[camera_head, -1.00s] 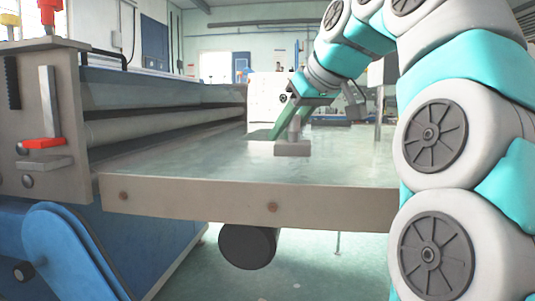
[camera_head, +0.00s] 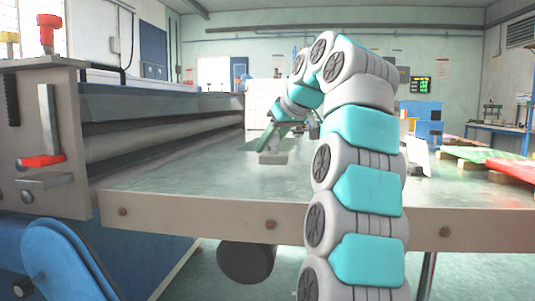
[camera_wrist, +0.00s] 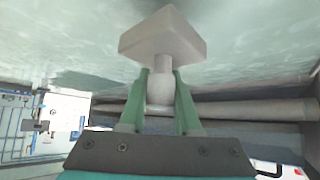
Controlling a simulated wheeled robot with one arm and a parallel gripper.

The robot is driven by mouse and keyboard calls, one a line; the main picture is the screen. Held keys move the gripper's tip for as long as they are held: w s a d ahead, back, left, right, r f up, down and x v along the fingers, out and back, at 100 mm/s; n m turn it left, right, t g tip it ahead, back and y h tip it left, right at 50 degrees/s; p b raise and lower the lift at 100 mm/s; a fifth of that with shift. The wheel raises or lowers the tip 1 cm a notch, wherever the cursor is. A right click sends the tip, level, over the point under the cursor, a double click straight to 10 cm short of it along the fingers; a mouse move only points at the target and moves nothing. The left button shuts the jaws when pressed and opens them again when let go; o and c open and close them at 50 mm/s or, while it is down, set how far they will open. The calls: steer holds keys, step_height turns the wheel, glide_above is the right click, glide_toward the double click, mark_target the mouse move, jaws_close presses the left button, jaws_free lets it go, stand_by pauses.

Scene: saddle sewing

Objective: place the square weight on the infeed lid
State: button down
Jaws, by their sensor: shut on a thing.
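The square weight (camera_head: 273,158) is a grey block with a flat square base and a narrower stem. My gripper (camera_head: 281,134) is above it in the head view, with green fingers shut on the stem. In the wrist view the weight's pale square base (camera_wrist: 163,34) lies beyond the fingertips of my gripper (camera_wrist: 162,80), and the stem is between the two fingers. The weight is over the broad grey tabletop (camera_head: 200,170) in front of the rollers. I cannot tell whether its base touches the surface. I cannot pick out a separate infeed lid from this top.
A machine with long rollers (camera_head: 160,137) and a grey side plate (camera_head: 45,145) borders the top on the left. A green board (camera_head: 480,154) and a red board (camera_head: 512,168) lie at the right. The near left tabletop is clear.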

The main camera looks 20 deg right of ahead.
mark_target(268, 157)
steer(key=shift+w+d, duration=0.15)
steer(key=shift+w, duration=0.5)
steer(key=shift+f+b, duration=0.5)
steer(key=shift+f, duration=1.2)
steer(key=shift+f, duration=0.15)
steer(key=c, duration=0.6)
jaws_free()
